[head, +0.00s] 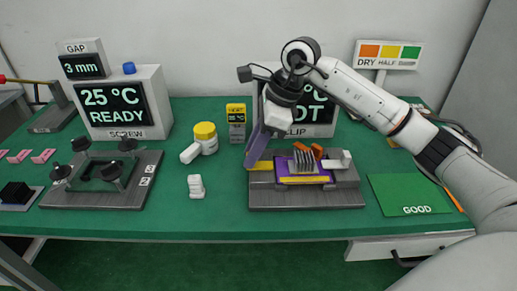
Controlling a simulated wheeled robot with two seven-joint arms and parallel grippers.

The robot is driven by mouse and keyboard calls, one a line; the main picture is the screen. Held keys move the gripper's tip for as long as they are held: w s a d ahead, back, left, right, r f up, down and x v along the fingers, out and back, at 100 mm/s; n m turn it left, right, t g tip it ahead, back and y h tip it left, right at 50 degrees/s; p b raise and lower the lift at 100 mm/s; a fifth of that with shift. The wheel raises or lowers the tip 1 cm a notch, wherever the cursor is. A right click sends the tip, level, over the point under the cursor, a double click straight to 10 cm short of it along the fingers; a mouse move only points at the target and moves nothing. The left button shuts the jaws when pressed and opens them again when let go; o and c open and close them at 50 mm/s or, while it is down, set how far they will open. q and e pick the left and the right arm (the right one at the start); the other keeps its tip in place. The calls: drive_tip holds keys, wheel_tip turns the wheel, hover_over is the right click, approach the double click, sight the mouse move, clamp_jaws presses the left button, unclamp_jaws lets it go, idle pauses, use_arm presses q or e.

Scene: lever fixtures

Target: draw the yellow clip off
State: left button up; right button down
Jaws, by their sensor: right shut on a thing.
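The yellow clip (263,166) shows as a short yellow piece at the left of the right-hand fixture (305,199), beside a finned grey heat sink (303,165) on a purple board (325,171). My right gripper (252,163) reaches down from above, its long lilac fingers tilted. It is shut on the left end of the clip, which still reaches toward the heat sink. How far it runs under the fins is hidden. My left gripper is not in view.
Orange pieces (317,151) stand behind the fins. A display (314,112) sits behind, partly covered by my right arm. A green GOOD mat (408,195) lies to the right.

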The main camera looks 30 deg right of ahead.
sight(268, 165)
drive_tip(key=c, duration=1.5)
unclamp_jaws()
drive_tip(key=shift+w+a, duration=0.15)
drive_tip(key=shift+a, duration=0.05)
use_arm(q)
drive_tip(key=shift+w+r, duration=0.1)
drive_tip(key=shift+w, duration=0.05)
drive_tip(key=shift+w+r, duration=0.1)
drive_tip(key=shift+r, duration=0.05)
use_arm(e)
drive_tip(key=shift+d+r, duration=0.1)
drive_tip(key=v, duration=1)
